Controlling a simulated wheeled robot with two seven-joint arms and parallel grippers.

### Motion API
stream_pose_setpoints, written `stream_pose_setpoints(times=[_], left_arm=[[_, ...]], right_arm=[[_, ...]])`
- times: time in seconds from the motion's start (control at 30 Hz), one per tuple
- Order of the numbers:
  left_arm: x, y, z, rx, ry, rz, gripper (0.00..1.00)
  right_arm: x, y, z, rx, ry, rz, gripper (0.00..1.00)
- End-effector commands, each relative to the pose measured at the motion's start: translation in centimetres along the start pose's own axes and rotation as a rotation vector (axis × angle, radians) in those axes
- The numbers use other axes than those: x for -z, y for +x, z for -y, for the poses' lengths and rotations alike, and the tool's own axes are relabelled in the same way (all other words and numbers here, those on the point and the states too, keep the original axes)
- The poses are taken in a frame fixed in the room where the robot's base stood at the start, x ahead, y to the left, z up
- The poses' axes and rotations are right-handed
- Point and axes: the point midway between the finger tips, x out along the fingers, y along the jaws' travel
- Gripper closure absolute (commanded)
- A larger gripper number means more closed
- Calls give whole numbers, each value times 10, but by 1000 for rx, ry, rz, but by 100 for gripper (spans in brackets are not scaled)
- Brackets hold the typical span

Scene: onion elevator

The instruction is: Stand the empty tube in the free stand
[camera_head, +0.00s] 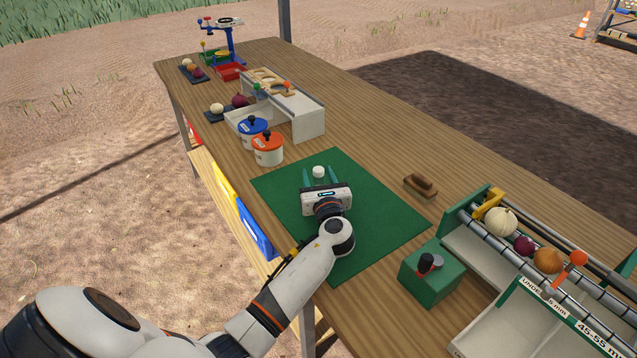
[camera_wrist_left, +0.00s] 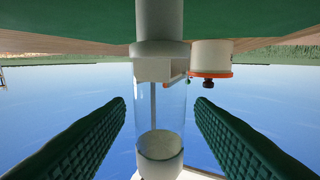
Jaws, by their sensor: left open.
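A clear tube with a white top (camera_head: 319,171) shows at the far side of my left gripper, over the green mat (camera_head: 375,205). In the left wrist view, which looks upside down, the clear tube (camera_wrist_left: 172,108) shows a white end and a pale collar (camera_wrist_left: 152,68) on a grey-white post or base (camera_wrist_left: 160,25) by the mat. I cannot tell whether this is a stand. My left gripper (camera_head: 319,179) is open, its green fingers (camera_wrist_left: 160,105) on either side of the tube with gaps. My right gripper is not in view.
A tub with an orange lid (camera_head: 268,148) and one with a blue lid (camera_head: 252,131) stand beyond the mat. A brown brush (camera_head: 421,186), a green block (camera_head: 432,275) and a roller sorter with onions (camera_head: 500,222) are right. The mat's right part is clear.

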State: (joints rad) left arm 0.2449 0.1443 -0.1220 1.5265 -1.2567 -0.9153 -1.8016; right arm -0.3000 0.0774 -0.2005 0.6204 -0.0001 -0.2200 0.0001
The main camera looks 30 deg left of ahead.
Motion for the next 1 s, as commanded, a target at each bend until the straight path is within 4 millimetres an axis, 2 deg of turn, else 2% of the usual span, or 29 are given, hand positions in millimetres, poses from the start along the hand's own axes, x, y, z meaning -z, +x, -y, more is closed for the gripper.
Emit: stream_pose_setpoints(times=[0.03,0.07,0.3,0.53,0.63,1.0], left_arm=[[0,0,0,0,0,0,54],[0,0,0,0,0,0,59],[0,0,0,0,0,0,99],[1,0,0,0,-1,-1,100],[9,0,0,0,-3,-2,100],[80,0,0,-1,-3,-4,100]], right_arm=[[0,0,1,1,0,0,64],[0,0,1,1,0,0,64],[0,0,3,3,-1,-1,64],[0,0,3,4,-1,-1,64],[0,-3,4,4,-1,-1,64],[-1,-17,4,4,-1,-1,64]])
